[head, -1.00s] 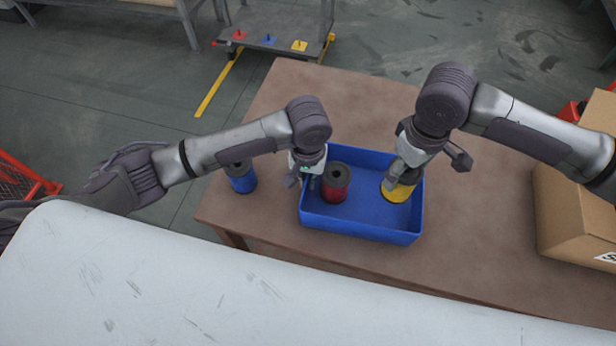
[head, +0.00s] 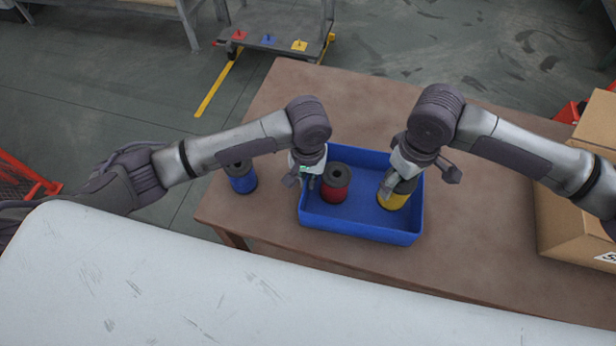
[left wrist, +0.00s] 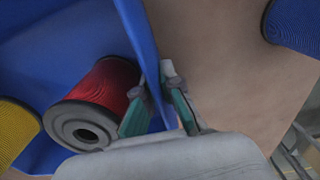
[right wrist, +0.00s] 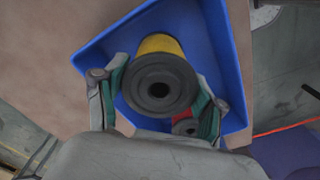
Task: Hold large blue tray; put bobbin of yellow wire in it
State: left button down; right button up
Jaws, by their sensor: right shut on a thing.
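The large blue tray (head: 360,227) rests on the brown table. My left gripper (head: 307,181) is at its left wall; in the left wrist view the fingers (left wrist: 160,112) are closed on that wall, one on each side. The bobbin of yellow wire (head: 394,200) is upright in the right part of the tray, at or very near its floor. My right gripper (head: 393,184) is shut on it from above. In the right wrist view the bobbin's dark end (right wrist: 160,84) lies between the fingers. The gripper partly hides the bobbin in the head view.
A red bobbin (head: 335,184) stands in the tray's left part. A blue bobbin (head: 240,178) stands on the table outside, left of the tray. Cardboard boxes (head: 572,215) stand at the right. A cart (head: 270,38) is beyond the table. The tabletop behind the tray is clear.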

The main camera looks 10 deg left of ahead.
jog(key=shift+f, duration=2.15)
jog(key=o, duration=1.5)
jog(key=shift+o, duration=0.2)
notch_tip(320, 180, up, 12)
pick_arm(q)
jog(key=c, duration=1.2)
grip_release()
jog(key=shift+c, duration=0.2)
